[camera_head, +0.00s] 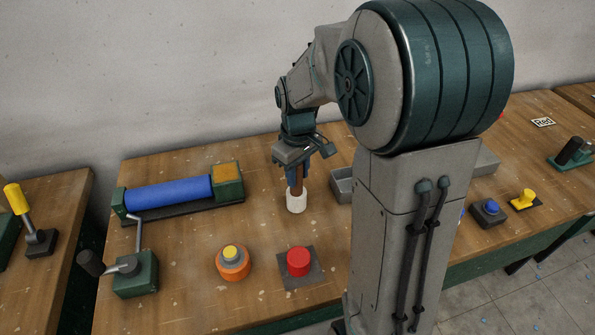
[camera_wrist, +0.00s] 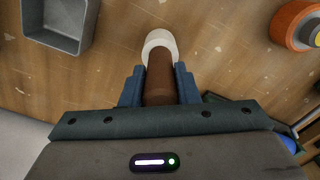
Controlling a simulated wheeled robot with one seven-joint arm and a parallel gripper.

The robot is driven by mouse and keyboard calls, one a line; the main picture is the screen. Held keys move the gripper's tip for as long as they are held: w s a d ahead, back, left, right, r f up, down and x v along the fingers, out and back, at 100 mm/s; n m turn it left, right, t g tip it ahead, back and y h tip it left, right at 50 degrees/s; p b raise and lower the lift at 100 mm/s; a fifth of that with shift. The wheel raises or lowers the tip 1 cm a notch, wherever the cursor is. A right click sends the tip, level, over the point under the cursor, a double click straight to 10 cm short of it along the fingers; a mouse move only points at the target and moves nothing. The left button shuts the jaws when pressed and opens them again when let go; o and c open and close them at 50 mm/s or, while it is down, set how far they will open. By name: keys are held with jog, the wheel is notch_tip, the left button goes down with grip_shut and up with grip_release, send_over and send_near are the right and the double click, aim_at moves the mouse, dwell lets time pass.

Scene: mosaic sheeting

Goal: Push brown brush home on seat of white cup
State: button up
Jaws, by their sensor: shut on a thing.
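The white cup (camera_head: 296,203) stands upright on the wooden table, below my gripper. It also shows in the wrist view (camera_wrist: 161,38), at the far end of the brush. The brown brush (camera_wrist: 159,78) is held between the two blue fingers of my gripper (camera_wrist: 159,85). In the head view my gripper (camera_head: 297,176) points down over the cup, with the brown brush (camera_head: 298,187) between its fingers. The brush's lower end meets the cup's opening. How deep it sits in the cup is hidden.
A blue roller (camera_head: 168,193) with a crank (camera_head: 135,270) lies to the left. An orange button with a yellow top (camera_head: 232,262) and a red button (camera_head: 299,262) stand in front. A grey tray (camera_head: 342,185) is right of the cup, partly behind my arm.

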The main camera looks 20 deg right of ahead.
jog(key=o, duration=1.1)
jog(key=shift+c, duration=0.2)
jog(key=shift+r, duration=0.1)
notch_tip(320, 180, up, 14)
jog(key=shift+f+b, duration=0.2)
jog(key=shift+b, duration=0.15)
